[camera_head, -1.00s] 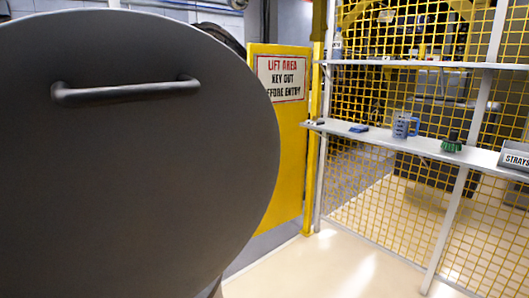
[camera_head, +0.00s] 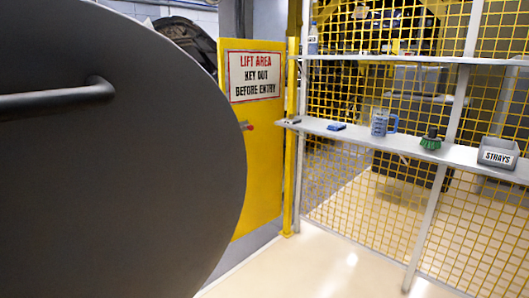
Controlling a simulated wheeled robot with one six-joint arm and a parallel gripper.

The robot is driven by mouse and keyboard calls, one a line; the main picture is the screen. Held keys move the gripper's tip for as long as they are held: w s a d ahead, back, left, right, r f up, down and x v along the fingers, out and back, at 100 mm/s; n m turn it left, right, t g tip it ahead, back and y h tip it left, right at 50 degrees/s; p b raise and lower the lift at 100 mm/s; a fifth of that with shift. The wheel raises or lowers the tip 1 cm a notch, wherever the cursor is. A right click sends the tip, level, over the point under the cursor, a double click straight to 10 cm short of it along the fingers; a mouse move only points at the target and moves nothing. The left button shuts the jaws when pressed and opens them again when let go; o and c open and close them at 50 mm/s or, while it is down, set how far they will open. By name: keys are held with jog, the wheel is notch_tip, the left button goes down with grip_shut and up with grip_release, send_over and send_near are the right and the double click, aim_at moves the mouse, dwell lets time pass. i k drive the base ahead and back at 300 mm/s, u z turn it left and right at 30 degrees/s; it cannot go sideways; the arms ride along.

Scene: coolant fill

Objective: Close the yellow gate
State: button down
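The yellow gate (camera_head: 262,150) stands in the middle of the view. It carries a white sign (camera_head: 254,77) reading "LIFT AREA KEY OUT BEFORE ENTRY". A small red knob or key (camera_head: 249,127) shows on it below the sign. The gate's right edge is beside a yellow post (camera_head: 292,170). Its left part is hidden behind a large dark round panel. I cannot tell from this view how far the gate is open. My gripper is not in view.
The large dark round panel (camera_head: 130,190) with a bar handle (camera_head: 60,98) fills the left, close by. Right of the post, yellow mesh carries a shelf (camera_head: 400,146) with a blue jug (camera_head: 382,122), a green brush (camera_head: 431,141) and a "STRAYS" bin (camera_head: 498,155). The pale floor (camera_head: 320,265) in front is clear.

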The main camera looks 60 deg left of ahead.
aim_at(252, 74)
jog(key=i, duration=1.7)
jog(key=u, duration=2.4)
jog(key=i, duration=1.95)
jog(key=u, duration=0.4)
